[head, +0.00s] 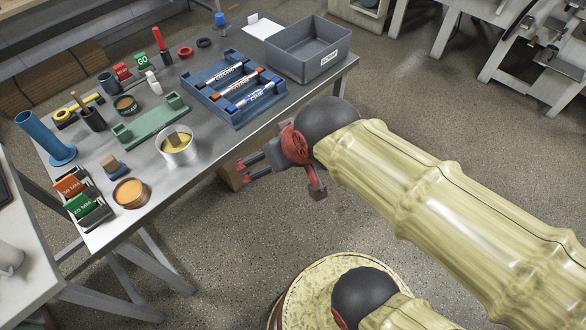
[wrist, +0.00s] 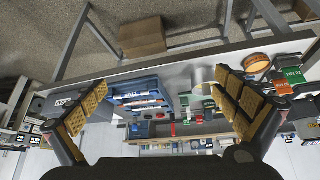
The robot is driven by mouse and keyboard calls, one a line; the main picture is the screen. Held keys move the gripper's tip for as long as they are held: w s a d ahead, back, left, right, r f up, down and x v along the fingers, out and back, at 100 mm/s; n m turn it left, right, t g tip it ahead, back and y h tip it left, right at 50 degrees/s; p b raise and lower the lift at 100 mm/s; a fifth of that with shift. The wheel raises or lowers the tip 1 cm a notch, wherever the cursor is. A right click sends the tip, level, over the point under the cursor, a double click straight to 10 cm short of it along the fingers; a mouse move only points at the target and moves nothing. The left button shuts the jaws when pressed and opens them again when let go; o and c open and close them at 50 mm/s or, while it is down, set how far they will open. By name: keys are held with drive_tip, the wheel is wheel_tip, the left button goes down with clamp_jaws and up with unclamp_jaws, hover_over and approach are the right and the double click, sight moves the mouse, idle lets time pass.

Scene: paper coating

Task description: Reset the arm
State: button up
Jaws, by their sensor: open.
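My gripper (head: 254,168) is open and empty in the head view. It hangs in front of the near edge of the metal table (head: 214,150), beside the blue rack and the tin, touching neither. In the wrist view my gripper's two padded fingers (wrist: 165,105) are spread wide with nothing between them. That view shows the table upside down beyond the fingers. My arm reaches in from the right of the head view in a pale yellow sleeve.
On the table are a blue rack (head: 207,93) with several labelled rods, a grey bin (head: 309,52), a tin of yellow liquid (head: 180,152), an orange tin (head: 131,194), a green stand (head: 150,118) and a blue tube (head: 44,138). A cardboard box (wrist: 142,36) sits below. Open floor lies right.

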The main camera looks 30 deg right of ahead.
drive_tip(key=shift+g, duration=0.6)
drive_tip(key=s, duration=0.4)
drive_tip(key=s+d, duration=0.1)
drive_tip(key=shift+s+r, duration=0.4)
drive_tip(key=shift+r, duration=0.2)
